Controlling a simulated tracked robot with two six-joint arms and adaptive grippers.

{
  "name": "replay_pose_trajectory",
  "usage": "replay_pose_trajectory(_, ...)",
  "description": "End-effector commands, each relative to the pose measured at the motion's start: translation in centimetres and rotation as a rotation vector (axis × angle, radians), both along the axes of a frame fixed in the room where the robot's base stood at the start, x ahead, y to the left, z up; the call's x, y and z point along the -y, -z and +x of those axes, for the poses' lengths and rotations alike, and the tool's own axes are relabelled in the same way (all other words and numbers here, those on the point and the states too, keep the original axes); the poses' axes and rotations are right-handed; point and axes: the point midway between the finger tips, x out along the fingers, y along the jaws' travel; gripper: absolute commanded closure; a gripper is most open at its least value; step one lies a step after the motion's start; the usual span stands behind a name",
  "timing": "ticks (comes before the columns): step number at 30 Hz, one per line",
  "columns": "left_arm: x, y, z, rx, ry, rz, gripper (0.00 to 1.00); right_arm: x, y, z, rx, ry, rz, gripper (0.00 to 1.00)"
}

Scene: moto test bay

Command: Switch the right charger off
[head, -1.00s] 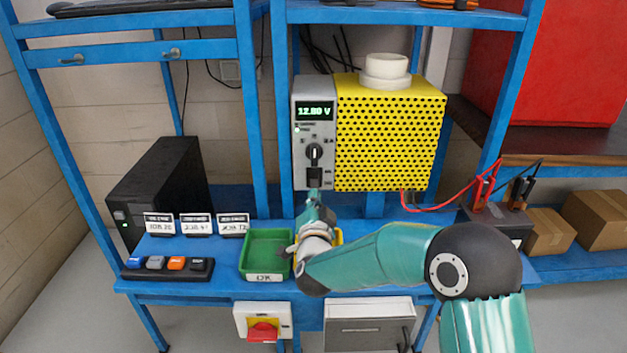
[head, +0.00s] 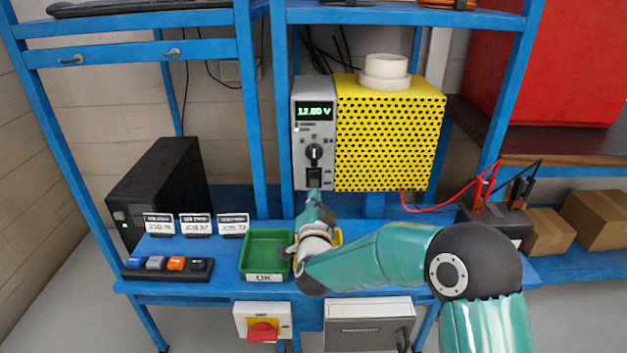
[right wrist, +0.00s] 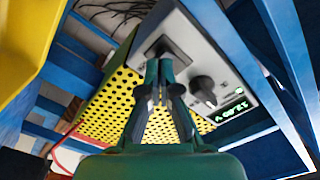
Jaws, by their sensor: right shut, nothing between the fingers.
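The charger (head: 313,132) has a grey front panel with a lit green display reading about 12.80 V, a small green lamp and a round knob (head: 314,153). A black switch (head: 314,176) sits low on the panel, below the knob. My right gripper (head: 315,193) is shut and empty, just below and in front of the switch. In the right wrist view its closed fingertips (right wrist: 160,68) overlap the lower edge of the black switch (right wrist: 164,46); I cannot tell whether they touch it. The switch's position is not clear. My left gripper is not in view.
A yellow perforated box (head: 390,140) adjoins the panel, with a white roll (head: 386,72) on top. Below are a green tray (head: 268,245) and a partly hidden yellow one. A black case (head: 160,185) stands left; a battery (head: 496,222) with clamps stands right. Blue posts flank the charger.

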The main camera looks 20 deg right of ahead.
Motion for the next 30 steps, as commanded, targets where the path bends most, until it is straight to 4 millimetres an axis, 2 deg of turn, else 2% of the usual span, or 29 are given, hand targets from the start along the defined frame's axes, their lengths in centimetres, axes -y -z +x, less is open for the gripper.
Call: replay_pose_trajectory(30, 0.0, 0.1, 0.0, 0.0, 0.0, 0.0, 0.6, 0.7, 0.0, 2.8, 0.0, -0.001, 0.0, 1.0)
